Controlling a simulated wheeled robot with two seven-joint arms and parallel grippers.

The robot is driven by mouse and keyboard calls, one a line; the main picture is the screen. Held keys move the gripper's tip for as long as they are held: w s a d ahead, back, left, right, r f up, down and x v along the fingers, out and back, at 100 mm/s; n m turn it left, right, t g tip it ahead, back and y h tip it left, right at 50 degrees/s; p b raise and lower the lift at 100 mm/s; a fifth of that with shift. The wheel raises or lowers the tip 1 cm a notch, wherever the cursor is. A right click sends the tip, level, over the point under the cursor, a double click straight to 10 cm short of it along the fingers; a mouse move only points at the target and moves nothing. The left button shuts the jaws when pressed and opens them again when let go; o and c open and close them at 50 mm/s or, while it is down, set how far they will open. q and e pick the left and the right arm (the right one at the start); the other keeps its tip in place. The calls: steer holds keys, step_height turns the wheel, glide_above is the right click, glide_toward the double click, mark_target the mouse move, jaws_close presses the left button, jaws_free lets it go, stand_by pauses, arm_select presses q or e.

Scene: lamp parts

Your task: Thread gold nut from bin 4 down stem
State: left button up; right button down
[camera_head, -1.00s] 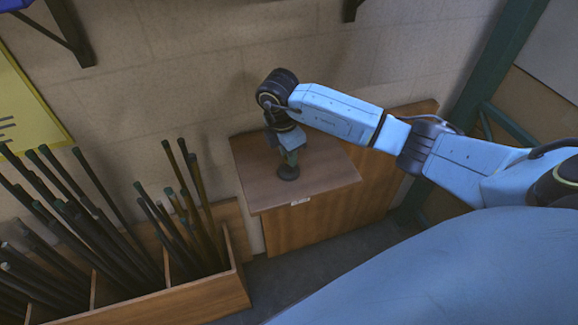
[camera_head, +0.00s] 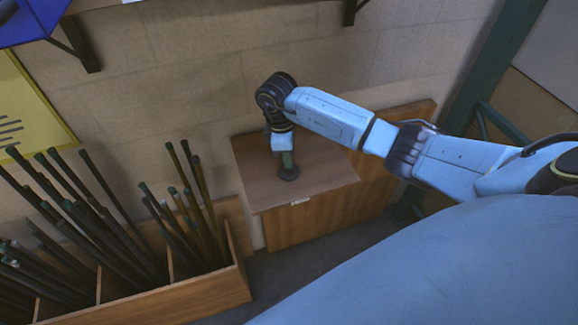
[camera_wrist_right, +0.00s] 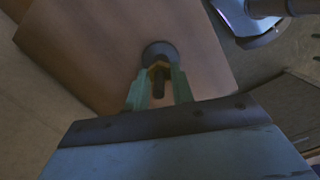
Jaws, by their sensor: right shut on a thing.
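The lamp base with its dark round foot (camera_head: 289,173) stands on the wooden table (camera_head: 255,195), and its short dark stem (camera_wrist_right: 158,90) shows in the right wrist view, where the foot (camera_wrist_right: 158,51) lies beyond it. The gold nut (camera_wrist_right: 160,68) sits around the stem between the green fingertips of my right gripper (camera_wrist_right: 160,85). My right gripper is shut on the nut. In the head view my right gripper (camera_head: 288,158) points down just above the foot. The nut is too small to make out in the head view. My left gripper is not in view.
A wooden bin (camera_head: 190,297) with several long dark rods (camera_head: 100,215) stands to the left of the table. A wall is behind the table. A blue bin (camera_head: 30,20) shows at the upper left. The table top around the foot is clear.

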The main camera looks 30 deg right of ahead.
steer(key=shift+s+a+f, duration=0.15)
steer(key=shift+s+f, duration=0.1)
steer(key=shift+m+p, duration=0.3)
steer(key=c, duration=1.6)
jaws_free()
steer(key=shift+m, duration=0.3)
steer(key=o, duration=0.5)
steer(key=shift+w, duration=0.2)
steer(key=shift+r, duration=0.1)
steer(key=r, duration=0.9)
steer(key=w+a+r, duration=0.1)
steer(key=r, duration=0.3)
steer(key=shift+r, duration=0.15)
